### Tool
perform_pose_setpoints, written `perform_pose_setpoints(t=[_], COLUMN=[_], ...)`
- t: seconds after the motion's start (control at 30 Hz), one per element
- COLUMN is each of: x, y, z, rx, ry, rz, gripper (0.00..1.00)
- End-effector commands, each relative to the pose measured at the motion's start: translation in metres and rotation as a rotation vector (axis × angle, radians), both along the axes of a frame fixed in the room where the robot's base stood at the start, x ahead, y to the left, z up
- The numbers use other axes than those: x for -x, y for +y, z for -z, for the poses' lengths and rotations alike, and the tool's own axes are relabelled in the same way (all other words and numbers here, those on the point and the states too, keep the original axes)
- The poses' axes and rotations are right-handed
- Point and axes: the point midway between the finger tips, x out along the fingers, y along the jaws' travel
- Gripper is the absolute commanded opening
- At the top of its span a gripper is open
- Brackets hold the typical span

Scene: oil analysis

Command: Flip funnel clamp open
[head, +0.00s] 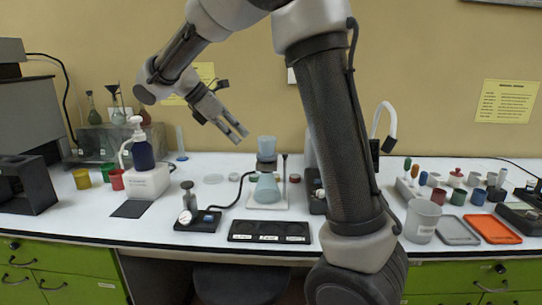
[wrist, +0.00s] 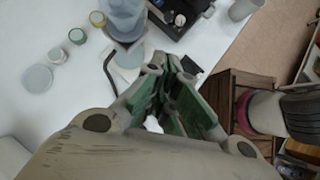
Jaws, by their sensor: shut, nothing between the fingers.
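A pale blue funnel (head: 266,144) stands upright above a pale blue conical flask (head: 266,190) on a white base at the table's middle. A dark clamp band (head: 266,161) sits between funnel and flask. Whether the clamp is open or shut is too small to tell. My gripper (head: 238,136) is shut and empty in the air, up and left of the funnel in the head view, apart from it. In the wrist view my gripper (wrist: 168,72) points toward the funnel (wrist: 124,14), which is partly cut off at the top edge.
A black tray (head: 269,231) lies in front of the flask. A small gauge device (head: 190,216) stands left of it, with a black cable reaching toward the flask. Cups and an orange tray (head: 492,229) are on the right.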

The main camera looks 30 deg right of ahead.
Motion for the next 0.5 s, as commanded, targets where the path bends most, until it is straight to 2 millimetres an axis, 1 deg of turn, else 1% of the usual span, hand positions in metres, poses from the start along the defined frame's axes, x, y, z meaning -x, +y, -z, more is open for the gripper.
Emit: perform_pose_setpoints(t=[0.17, 0.27, 0.5], x=[0.001, 0.002, 0.007], y=[-0.005, -0.014, -0.047], z=[0.006, 0.016, 0.054], rx=[0.000, 0.000, 0.001], ry=[0.001, 0.002, 0.003], rz=[0.002, 0.003, 0.004], gripper=[0.00, 0.00, 0.00])
